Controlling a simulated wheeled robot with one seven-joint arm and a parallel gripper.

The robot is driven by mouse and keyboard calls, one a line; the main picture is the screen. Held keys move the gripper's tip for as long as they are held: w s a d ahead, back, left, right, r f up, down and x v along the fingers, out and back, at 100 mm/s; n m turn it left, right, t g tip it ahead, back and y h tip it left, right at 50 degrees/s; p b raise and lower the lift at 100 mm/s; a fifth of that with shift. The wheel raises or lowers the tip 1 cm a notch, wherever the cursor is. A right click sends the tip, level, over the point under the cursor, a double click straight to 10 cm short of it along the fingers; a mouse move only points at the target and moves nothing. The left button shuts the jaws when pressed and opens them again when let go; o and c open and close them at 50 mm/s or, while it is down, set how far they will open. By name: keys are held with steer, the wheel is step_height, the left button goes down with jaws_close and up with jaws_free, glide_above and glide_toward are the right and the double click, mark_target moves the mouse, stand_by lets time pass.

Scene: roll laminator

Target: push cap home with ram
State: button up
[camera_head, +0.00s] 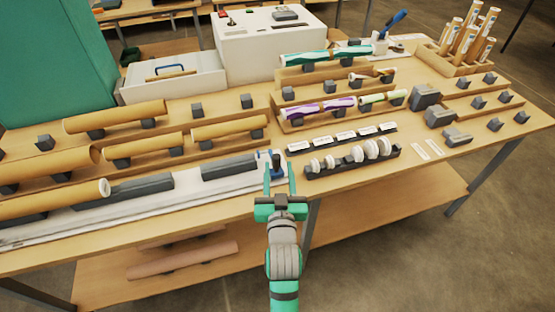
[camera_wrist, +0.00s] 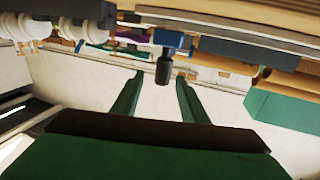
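The ram appears as a blue block (camera_head: 264,160) with an upright black knob (camera_head: 276,160), at the right end of a long white rail (camera_head: 150,205). My gripper (camera_head: 279,170) is open at the front of this knob, a finger to either side in the picture. In the wrist view, the knob (camera_wrist: 163,68) hangs from the blue block (camera_wrist: 174,40) and shows between the fingertips (camera_wrist: 159,78); I see no contact. A brown tube (camera_head: 55,202) lies at the rail's left part, its right end showing a pale round face, likely a cap (camera_head: 104,188).
Dark blocks (camera_head: 230,167) line the rail between tube and ram. A rack of white caps (camera_head: 357,156) stands close right of my gripper. More tubes (camera_head: 228,127) lie on cradles behind the rail. A white machine (camera_head: 265,45) stands farther back.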

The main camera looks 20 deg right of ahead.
steer(key=shift+v, duration=1.1)
